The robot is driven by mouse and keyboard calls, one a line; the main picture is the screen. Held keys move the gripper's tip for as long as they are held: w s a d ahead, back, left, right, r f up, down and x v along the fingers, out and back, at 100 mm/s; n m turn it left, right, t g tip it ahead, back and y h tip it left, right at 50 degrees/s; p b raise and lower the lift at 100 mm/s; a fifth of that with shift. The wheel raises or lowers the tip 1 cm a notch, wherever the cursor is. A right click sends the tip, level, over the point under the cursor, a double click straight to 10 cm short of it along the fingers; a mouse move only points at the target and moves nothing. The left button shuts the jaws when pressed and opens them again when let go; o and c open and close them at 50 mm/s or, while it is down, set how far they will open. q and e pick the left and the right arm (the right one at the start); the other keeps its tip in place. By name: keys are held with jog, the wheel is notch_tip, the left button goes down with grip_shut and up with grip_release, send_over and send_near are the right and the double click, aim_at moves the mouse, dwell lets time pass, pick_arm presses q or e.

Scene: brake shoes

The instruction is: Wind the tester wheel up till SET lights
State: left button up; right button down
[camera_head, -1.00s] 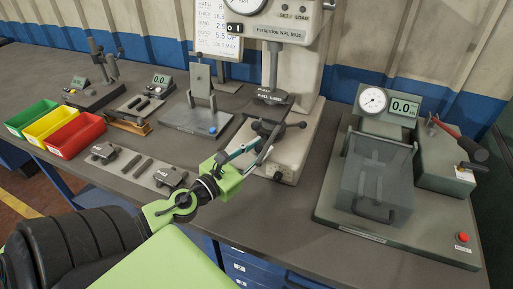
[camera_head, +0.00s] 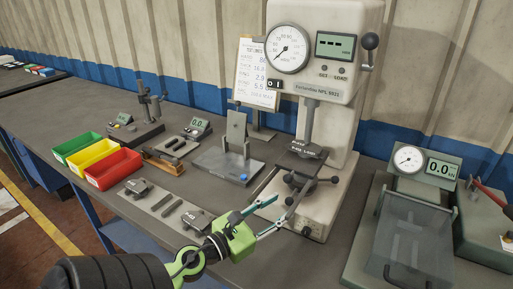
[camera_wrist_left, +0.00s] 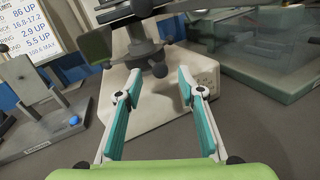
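The tester (camera_head: 318,92) stands at the back of the bench, with a round dial, a display showing dashes, and small SET (camera_head: 323,70) and LOAD (camera_head: 342,71) lamps, neither visibly lit. Its dark tester wheel (camera_head: 304,186), with ball-ended spokes, sits low on the column above the pale base. Part of the wheel also shows at the top of the left wrist view (camera_wrist_left: 142,32). My left gripper (camera_head: 281,209) is open and empty, its teal fingers apart and pointing at the wheel from the lower left. In the left wrist view (camera_wrist_left: 160,78) a gap appears between fingertips and wheel. My right gripper is out of view.
Green, yellow and red bins (camera_head: 113,168) stand at the left. A plate with small metal parts (camera_head: 165,207) lies near the front edge. A clear-shielded press (camera_head: 415,240) stands at right. A stand with a blue knob (camera_head: 230,165) is left of the tester.

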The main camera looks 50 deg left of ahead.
pick_arm(q)
jog(key=s, duration=0.7)
jog(key=shift+s, duration=0.15)
jog(key=shift+f, duration=0.1)
